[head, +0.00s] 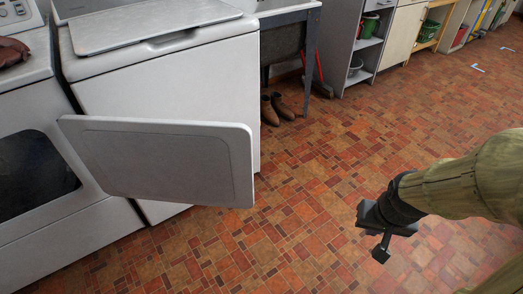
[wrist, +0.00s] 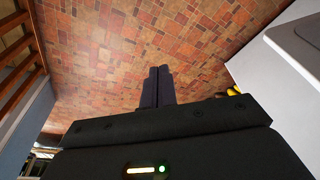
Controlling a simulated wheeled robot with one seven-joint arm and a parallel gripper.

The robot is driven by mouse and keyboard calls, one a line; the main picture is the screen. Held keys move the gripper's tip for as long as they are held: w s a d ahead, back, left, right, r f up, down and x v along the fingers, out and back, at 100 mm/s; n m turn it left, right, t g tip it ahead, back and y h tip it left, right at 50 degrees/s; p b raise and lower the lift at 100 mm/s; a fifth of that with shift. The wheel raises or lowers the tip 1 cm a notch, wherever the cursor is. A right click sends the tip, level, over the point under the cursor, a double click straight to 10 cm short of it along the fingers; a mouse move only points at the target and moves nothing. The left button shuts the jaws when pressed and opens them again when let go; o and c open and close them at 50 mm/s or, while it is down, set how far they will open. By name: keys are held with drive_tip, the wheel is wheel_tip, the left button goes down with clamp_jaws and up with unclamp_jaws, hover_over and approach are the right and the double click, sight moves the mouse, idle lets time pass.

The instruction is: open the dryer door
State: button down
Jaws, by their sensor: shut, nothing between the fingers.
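The white dryer (head: 60,210) stands at the left of the head view, with a dark opening (head: 30,175) in its front. Its flat white door (head: 170,160) stands wide open, swung out to the right and across the front of the neighbouring white machine. My gripper (head: 380,250) is over the floor to the right of the door, clearly apart from it. In the wrist view its two dark fingers (wrist: 157,86) are together and empty, pointing over bare floor. The door's hinge is not clear to see.
A white top-lidded machine (head: 180,80) stands right of the dryer. Brown boots (head: 278,108) sit under a sink stand beside it. Grey shelving (head: 358,60) and cabinets line the back. The tiled floor (head: 290,220) between door and gripper is clear. A white surface (wrist: 290,85) edges the wrist view's right.

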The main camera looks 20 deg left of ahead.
drive_tip(key=w+a+t+y+p, duration=0.2)
drive_tip(key=w+a+p, duration=0.2)
drive_tip(key=w, duration=0.8)
drive_tip(key=w+a+t+y+p, duration=0.2)
drive_tip(key=w+a+p, duration=0.25)
drive_tip(key=w, duration=0.65)
drive_tip(key=w+a+f+y+p, duration=0.25)
drive_tip(key=a+y+p, duration=0.25)
drive_tip(key=a+y, duration=0.25)
drive_tip(key=s+a+m+g+y+p, duration=0.1)
drive_tip(key=s+a+g+y+p, duration=0.2)
drive_tip(key=a+y, duration=0.3)
drive_tip(key=shift+s+r+m+g, duration=0.4)
drive_tip(key=shift+s, duration=0.45)
drive_tip(key=s+a, duration=0.2)
drive_tip(key=a, duration=0.7)
drive_tip(key=shift+s, duration=0.15)
